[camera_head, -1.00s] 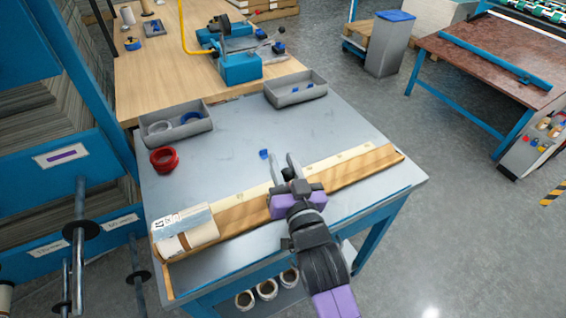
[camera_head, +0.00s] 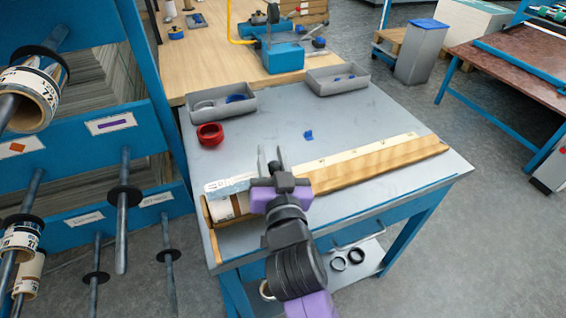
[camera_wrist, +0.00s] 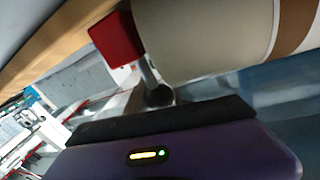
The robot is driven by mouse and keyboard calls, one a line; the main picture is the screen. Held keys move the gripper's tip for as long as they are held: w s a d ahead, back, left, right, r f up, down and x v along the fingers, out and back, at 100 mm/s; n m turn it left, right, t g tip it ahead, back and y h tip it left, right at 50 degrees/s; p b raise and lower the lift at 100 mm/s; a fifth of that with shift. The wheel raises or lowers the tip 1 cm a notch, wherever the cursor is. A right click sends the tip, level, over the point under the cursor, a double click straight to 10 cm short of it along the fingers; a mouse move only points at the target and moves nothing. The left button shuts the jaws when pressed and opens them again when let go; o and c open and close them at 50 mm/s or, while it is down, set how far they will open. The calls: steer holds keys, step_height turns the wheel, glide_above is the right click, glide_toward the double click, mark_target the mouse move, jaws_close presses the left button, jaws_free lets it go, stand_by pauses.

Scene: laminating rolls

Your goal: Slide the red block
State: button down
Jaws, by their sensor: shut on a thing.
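The red block (camera_wrist: 117,38) shows in the wrist view at my finger, against the end of a white roll with a brown band (camera_wrist: 205,35). My gripper (camera_head: 271,154) is shut on the block, low over the left part of a wooden trough (camera_head: 385,163) with a pale strip along its back. In the head view my gripper hides the block. The white roll (camera_head: 219,206) lies in the trough's left end, partly hidden by my gripper. Whether block and roll touch is hard to tell.
A red ring (camera_head: 210,135) and a small blue piece (camera_head: 308,135) lie on the grey table (camera_head: 345,120). Two grey bins (camera_head: 222,107) (camera_head: 338,79) stand at its back. A rack with rods and rolls is at left. The trough right of my gripper is clear.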

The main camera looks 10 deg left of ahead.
steer(key=shift+s+a, duration=0.1)
steer(key=c, duration=1.1)
jaws_free()
steer(key=v, duration=0.7)
steer(key=shift+s, duration=0.4)
